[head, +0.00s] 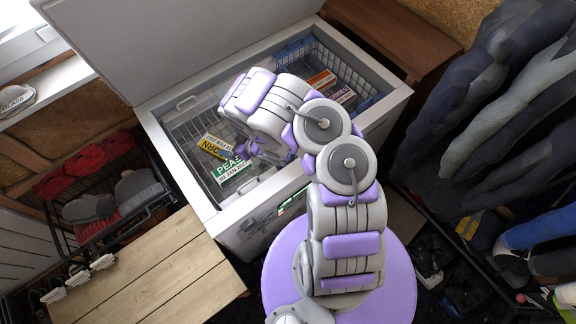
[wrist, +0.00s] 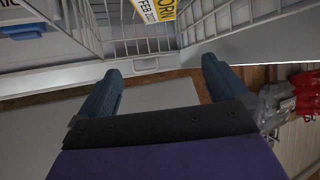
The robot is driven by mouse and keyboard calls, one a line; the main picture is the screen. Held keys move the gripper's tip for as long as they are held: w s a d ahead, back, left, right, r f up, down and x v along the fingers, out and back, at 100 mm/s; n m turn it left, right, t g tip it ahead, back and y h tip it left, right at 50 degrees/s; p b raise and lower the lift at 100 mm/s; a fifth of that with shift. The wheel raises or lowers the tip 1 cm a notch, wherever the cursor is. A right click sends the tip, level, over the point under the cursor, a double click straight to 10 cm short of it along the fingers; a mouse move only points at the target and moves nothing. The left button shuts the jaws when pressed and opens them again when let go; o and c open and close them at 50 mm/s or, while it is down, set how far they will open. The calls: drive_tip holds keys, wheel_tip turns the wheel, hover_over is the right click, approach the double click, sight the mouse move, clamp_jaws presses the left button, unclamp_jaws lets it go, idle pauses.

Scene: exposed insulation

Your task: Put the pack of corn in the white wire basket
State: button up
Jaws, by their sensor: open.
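The pack of corn, with a yellow label (head: 214,147), lies in the white wire basket (head: 184,118) at the left of the open chest freezer. It lies beside a green and white peas pack (head: 231,170). In the wrist view, part of the corn's yellow label (wrist: 154,10) shows at the top edge, behind the basket's wires (wrist: 190,32); the rest is cut off. My gripper (wrist: 161,82) is open with nothing between its fingers. In the head view, my gripper (head: 236,153) is over the left basket, near both packs, partly hidden by my arm.
A second basket with a blue handle (head: 293,50) stands at the freezer's right, holding an orange-labelled pack (head: 321,81) and a purple-labelled pack (head: 341,95). The raised lid (head: 170,40) stands behind. A wooden bench (head: 150,275) is at front left; hanging clothes (head: 500,90) are right.

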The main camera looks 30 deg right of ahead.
drive_tip(key=w+d+r+m+g+h, duration=0.1)
drive_tip(key=w+d+r+m+h, duration=0.2)
drive_tip(key=d+r+h, duration=1)
drive_tip(key=s+d+r+m+g+y, duration=0.25)
drive_tip(key=s+d+r, duration=0.35)
drive_tip(key=d+r, duration=0.3)
drive_tip(key=s+a+r+g+y, duration=0.1)
drive_tip(key=s+a+r, duration=0.4)
drive_tip(key=s, duration=0.7)
drive_tip(key=s+a+r+m+g+y, duration=0.1)
drive_tip(key=s+a+r+g, duration=0.3)
drive_tip(key=s, duration=0.8)
drive_tip(key=s+a+r+g+y, duration=0.2)
drive_tip(key=s+a+r, duration=0.4)
drive_tip(key=s, duration=0.6)
drive_tip(key=shift+s+a+r+g, duration=0.25)
drive_tip(key=shift+s+r+g, duration=0.15)
drive_tip(key=shift+r+g, duration=0.35)
